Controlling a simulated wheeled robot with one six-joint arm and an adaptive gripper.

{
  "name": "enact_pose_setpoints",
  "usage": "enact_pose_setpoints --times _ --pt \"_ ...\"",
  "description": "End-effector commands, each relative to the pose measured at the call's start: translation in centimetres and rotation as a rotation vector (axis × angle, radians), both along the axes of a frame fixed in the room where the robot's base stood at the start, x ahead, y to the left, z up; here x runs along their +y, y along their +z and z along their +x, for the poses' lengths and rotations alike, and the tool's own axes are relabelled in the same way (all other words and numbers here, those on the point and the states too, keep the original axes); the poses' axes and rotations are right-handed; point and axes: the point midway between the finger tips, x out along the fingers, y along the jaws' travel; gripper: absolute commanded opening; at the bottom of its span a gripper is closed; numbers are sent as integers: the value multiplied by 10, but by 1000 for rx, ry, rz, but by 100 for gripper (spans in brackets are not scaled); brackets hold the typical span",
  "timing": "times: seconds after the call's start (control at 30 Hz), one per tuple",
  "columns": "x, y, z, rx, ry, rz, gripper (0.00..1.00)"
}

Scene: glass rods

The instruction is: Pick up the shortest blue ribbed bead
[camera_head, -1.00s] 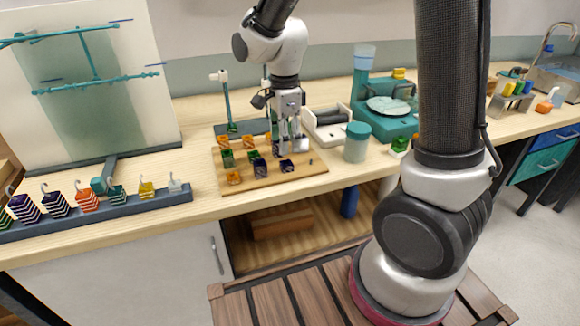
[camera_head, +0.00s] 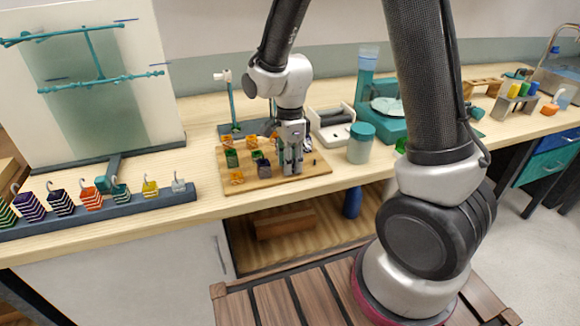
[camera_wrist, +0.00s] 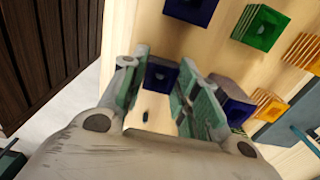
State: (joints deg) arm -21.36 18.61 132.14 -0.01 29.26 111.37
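Dark blue beads, green beads and orange ribbed beads lie on a wooden board (camera_head: 225,186). My gripper (camera_head: 292,172) is down at the board's front right part. In the wrist view its two fingers (camera_wrist: 163,72) are apart, with a dark blue bead (camera_wrist: 160,76) showing between their tips; I cannot tell if they touch it. Another dark blue bead (camera_wrist: 232,100) is just right of the right finger, partly hidden by it. A third dark blue bead (camera_wrist: 192,10) is at the top edge. Ribs on the blue beads and their relative heights are hard to tell.
A green bead (camera_wrist: 260,27) and orange beads (camera_wrist: 303,50) are to the right in the wrist view. A teal-lidded jar (camera_head: 361,143) stands right of the board. A grey rack with striped hook weights (camera_head: 90,198) is left. The bench front edge is close.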

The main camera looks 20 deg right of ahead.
Motion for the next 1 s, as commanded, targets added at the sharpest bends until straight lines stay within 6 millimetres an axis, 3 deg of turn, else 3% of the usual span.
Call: enact_pose_setpoints --times 0.03,0.1,0.43,0.8,1.0 --pt "0 0 0 0 0 0 15" --pt "0 0 0 0 0 0 5" --pt "0 6 1 -3 0 1 5" --pt "0 78 1 -5 0 2 5" --pt "0 99 0 -1 0 1 5"
